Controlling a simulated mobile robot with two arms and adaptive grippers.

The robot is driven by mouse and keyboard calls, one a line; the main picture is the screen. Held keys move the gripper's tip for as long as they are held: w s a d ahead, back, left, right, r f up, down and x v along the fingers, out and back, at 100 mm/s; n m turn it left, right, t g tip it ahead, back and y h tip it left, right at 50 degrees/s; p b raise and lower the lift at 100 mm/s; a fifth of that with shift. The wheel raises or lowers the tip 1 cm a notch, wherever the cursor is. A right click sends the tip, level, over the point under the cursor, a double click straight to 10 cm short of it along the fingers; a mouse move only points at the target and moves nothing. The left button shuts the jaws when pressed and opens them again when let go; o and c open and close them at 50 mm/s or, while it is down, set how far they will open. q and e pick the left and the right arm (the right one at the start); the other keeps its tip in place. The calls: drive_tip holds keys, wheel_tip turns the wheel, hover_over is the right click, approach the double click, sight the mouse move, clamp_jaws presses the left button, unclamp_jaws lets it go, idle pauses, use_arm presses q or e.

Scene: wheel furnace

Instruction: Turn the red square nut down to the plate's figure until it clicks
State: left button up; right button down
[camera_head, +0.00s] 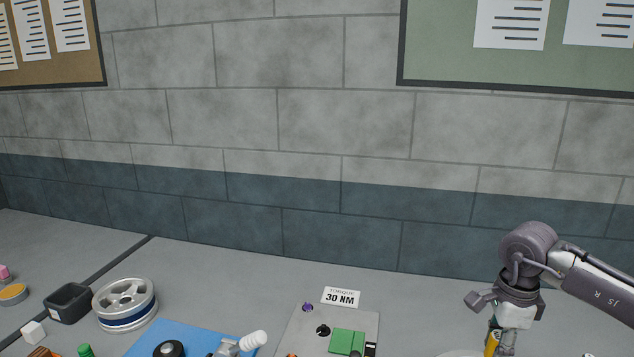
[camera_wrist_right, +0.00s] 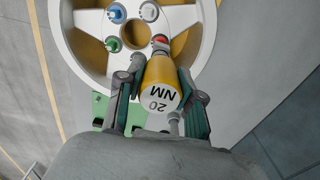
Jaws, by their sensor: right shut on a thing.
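In the head view the tool (camera_head: 492,343) shows as a yellow strip under my right gripper (camera_head: 500,338). In the wrist view the tool's far end is at the red nut (camera_wrist_right: 160,40) on a pale spoked wheel (camera_wrist_right: 88,22). The tool hides part of the nut; whether it is fully seated I cannot tell. The plate (camera_head: 341,297) on the table reads "TORQUE 30 NM". My left gripper is not in view.
Blue (camera_wrist_right: 117,12), green (camera_wrist_right: 112,44) and whitish (camera_wrist_right: 149,11) nuts sit around the hub. In the head view another wheel (camera_head: 125,303), a dark bin (camera_head: 68,303), a blue mat (camera_head: 165,332) and a grey board (camera_head: 300,325) stand left of my right arm. The table behind the plate is clear.

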drive_tip(key=shift+r+p, duration=1.35)
drive_tip(key=shift+r, duration=1.15)
